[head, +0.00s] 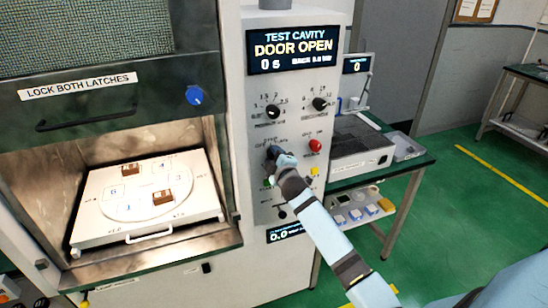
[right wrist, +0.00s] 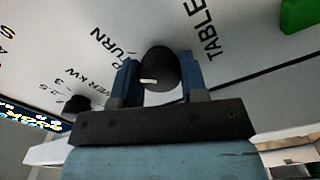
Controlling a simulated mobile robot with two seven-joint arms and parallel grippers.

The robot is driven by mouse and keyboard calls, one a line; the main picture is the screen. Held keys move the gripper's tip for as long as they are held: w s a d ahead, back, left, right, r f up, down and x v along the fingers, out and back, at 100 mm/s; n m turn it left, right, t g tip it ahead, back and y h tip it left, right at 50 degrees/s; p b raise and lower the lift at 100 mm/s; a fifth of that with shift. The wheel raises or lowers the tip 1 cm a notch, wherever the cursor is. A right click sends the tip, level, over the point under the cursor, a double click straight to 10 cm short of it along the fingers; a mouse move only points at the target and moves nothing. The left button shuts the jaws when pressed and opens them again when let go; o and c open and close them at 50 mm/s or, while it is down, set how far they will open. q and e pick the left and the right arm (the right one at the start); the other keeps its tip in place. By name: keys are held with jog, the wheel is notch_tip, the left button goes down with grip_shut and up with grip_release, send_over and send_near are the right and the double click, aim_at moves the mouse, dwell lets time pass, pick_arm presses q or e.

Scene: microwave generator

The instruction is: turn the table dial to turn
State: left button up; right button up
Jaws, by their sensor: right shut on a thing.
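The table dial (right wrist: 158,66) is a round black knob with a short white mark, on the pale control panel. In the right wrist view the word TABLE is printed to its right and TURN to its left. The white mark lies on the side of the knob nearer my gripper, pointing leftward. My right gripper (right wrist: 160,80) is shut on the dial, one blue finger on each side. In the head view my right gripper (head: 280,157) is at the panel and hides most of the dial. My left gripper is not in view.
Two black knobs, one on the left (head: 272,112) and one on the right (head: 320,104), sit above, with a red button (head: 315,145) close to the right. On the left is the open cavity with a white turntable tray (head: 100,222). A side table (head: 408,170) stands right of the panel.

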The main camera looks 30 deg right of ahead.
jog(key=shift+m, duration=0.4)
jog(key=o, duration=0.9)
jog(key=shift+o, duration=0.2)
jog(key=shift+s, duration=0.1)
jog(key=b+v, duration=0.2)
jog(key=v, duration=1.1)
jog(key=shift+s, duration=0.35)
